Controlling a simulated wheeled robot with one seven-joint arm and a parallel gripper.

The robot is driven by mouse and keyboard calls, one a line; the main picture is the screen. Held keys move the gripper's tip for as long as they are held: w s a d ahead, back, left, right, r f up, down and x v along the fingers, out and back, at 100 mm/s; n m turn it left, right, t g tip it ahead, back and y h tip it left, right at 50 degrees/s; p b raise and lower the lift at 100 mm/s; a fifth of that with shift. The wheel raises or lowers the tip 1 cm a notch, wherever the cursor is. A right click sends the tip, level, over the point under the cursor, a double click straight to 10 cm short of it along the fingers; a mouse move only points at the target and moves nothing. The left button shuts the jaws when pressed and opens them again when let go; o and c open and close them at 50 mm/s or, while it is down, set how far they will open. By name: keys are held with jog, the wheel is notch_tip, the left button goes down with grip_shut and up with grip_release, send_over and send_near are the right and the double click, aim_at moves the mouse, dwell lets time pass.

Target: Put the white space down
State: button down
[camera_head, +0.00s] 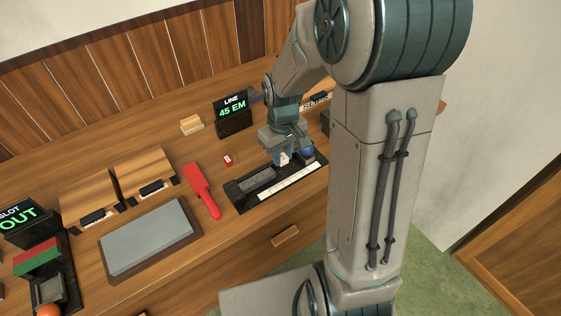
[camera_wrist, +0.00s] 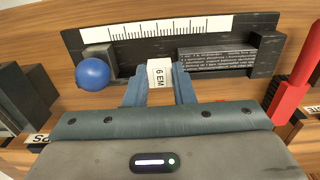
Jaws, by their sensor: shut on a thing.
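The white space (camera_wrist: 159,73), marked "6 EM", is between the two fingers of my gripper (camera_wrist: 158,88) in the wrist view. My gripper (camera_head: 284,153) is shut on it, over the right part of a black composing stick (camera_head: 240,193) in the head view. The stick has a white ruler strip (camera_wrist: 160,38). A grey line of type (camera_wrist: 217,62) lies in it beside the white space. A blue ball knob (camera_wrist: 93,74) is at the stick's other end. I cannot tell whether the space touches the stick's floor or the type.
A red paddle-shaped tool (camera_head: 202,190) lies beside the stick, and a grey slab (camera_head: 148,238) is farther left. A sign (camera_head: 233,114) reading "LINE 45 EM" stands behind. A small red and white block (camera_head: 228,160) and a wooden block (camera_head: 191,124) sit on the desk.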

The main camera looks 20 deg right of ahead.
aim_at(281, 172)
jog(key=shift+w+a+f, duration=0.15)
jog(key=shift+f, duration=1.95)
jog(key=shift+f, duration=0.25)
jog(key=c, duration=1.5)
grip_release()
jog(key=shift+r, duration=0.15)
notch_tip(281, 172, up, 12)
jog(key=shift+r, duration=0.15)
jog(key=s+r+m+t, duration=0.1)
jog(key=s+r, duration=0.1)
jog(key=s, duration=0.5)
jog(key=s+r+m+t, duration=0.2)
jog(key=s+r, duration=0.1)
jog(key=s, duration=0.4)
jog(key=shift+s+r+m, duration=0.3)
jog(key=shift+r, duration=0.05)
